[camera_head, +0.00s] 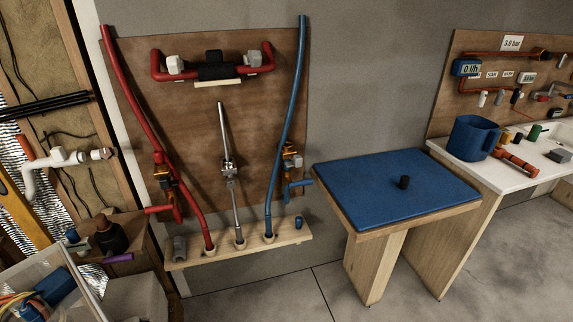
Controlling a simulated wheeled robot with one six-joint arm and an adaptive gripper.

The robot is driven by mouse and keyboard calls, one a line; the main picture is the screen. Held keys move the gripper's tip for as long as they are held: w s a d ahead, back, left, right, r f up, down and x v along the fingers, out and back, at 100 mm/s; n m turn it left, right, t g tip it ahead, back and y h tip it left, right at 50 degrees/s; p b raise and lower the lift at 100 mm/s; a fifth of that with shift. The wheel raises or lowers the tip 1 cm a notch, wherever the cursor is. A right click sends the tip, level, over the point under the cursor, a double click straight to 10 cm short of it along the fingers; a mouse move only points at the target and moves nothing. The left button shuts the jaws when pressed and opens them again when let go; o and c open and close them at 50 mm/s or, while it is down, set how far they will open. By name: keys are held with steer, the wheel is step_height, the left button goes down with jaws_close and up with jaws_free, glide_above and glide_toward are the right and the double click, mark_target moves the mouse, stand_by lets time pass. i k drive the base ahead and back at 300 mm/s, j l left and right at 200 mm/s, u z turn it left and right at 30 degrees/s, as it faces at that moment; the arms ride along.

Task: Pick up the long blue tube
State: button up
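The long blue tube (289,105) stands nearly upright in front of a brown wooden board. Its lower end is in a hole of a narrow wooden shelf (220,254), and it leans right towards its top, which rises above the board's upper edge. Blue and copper valve fittings (292,163) sit just to its right. My gripper is not visible in this view.
A long red tube (142,118) and a metal rod (229,160) stand in the same shelf to the left. A blue-topped table (385,197) with a small black part stands to the right. A blue mug (471,138) is on the white counter. Grey floor lies open in front.

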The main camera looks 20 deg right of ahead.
mark_target(267, 218)
steer(key=i+l+u, duration=0.2)
steer(key=i, duration=0.3)
steer(key=i+l+u, duration=0.15)
steer(key=i, duration=0.3)
steer(key=i+l+u, duration=0.2)
steer(key=i, duration=0.6)
